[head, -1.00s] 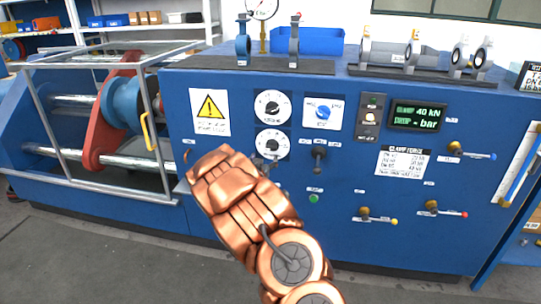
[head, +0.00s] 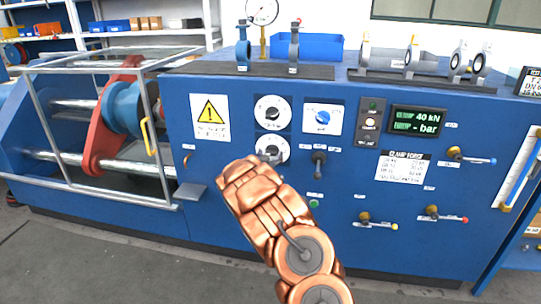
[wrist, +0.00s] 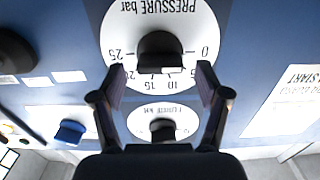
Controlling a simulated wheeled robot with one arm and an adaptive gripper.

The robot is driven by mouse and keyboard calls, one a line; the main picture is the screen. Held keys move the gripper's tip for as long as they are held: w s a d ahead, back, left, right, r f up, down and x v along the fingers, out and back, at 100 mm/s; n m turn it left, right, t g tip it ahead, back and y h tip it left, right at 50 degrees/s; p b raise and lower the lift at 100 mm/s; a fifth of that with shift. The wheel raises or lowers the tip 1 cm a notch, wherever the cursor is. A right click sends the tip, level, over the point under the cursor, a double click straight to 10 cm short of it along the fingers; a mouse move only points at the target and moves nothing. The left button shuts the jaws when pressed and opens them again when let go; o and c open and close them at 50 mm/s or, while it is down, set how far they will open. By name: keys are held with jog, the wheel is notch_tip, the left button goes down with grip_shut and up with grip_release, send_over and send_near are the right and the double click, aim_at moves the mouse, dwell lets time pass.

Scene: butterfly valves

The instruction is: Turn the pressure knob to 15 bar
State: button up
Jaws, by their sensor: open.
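The pressure knob (wrist: 158,50) is black, on a white dial (wrist: 188,25) marked "PRESSURE bar", which appears upside down in the wrist view. A pale mark on the knob's lower edge seems to face near 10; I cannot read it exactly. In the head view the pressure dial (head: 271,148) is the lower of two white dials, partly covered by my gripper. My gripper (wrist: 160,82) is open, its fingers spread left and right at the dial's lower edge, with the knob centred between and just beyond their tips. Contact is not visible.
A second dial (wrist: 161,122) with a black knob is close beside the pressure dial. A blue knob (head: 322,117) and a black lever (head: 319,158) are to the right. The display (head: 417,121) reads clamp 40 kN and "- bar".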

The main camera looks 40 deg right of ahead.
jog(key=shift+w+d, duration=0.2)
jog(key=shift+d, duration=0.05)
jog(key=shift+c, duration=0.4)
jog(key=shift+r, duration=0.1)
jog(key=c, duration=1.1)
